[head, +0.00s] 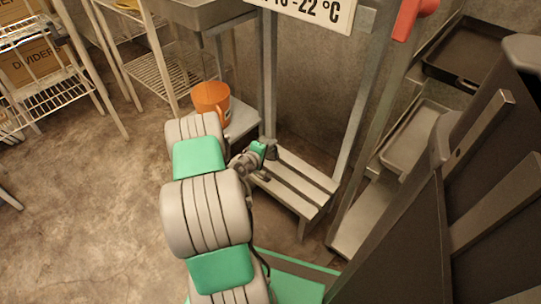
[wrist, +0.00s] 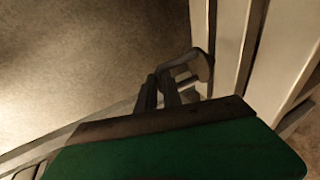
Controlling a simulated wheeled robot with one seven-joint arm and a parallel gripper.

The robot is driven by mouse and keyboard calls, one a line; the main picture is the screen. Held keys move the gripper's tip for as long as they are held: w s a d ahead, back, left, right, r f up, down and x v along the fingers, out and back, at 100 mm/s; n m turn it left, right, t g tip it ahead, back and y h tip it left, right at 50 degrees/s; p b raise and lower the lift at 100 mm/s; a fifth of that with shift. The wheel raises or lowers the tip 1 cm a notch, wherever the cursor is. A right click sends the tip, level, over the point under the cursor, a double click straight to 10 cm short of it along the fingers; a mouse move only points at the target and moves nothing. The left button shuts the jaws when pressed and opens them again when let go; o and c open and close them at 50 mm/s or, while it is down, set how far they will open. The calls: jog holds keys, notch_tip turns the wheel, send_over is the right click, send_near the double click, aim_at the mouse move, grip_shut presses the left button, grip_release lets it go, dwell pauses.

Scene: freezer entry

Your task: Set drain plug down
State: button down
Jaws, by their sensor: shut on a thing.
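In the wrist view my gripper (wrist: 178,84) reaches away from its green body with dark fingers close together. A small grey piece with a rounded end, which looks like the drain plug (wrist: 203,65), is at the fingertips, held by them. It shows beside the pale slats of a bench (wrist: 232,45); I cannot tell whether it touches them. In the head view my gripper (head: 270,152) is at the back left end of the slatted bench (head: 296,172), close to its top. The plug is too small to make out there.
A metal sink (head: 205,12) and wire racks (head: 45,75) are behind. A tray rack (head: 408,135) stands to the right. Most of the bench's slats are bare.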

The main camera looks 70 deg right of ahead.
aim_at(270, 158)
notch_tip(270, 158, down, 3)
jog(key=shift+f+b, duration=0.15)
jog(key=shift+b, duration=0.6)
jog(key=shift+r, duration=0.2)
jog(key=c, duration=1.9)
grip_release()
jog(key=shift+a+f, duration=0.1)
jog(key=shift+f, duration=0.1)
jog(key=shift+c, duration=0.2)
jog(key=o, duration=0.4)
jog(key=shift+o, duration=0.2)
jog(key=shift+r, duration=0.1)
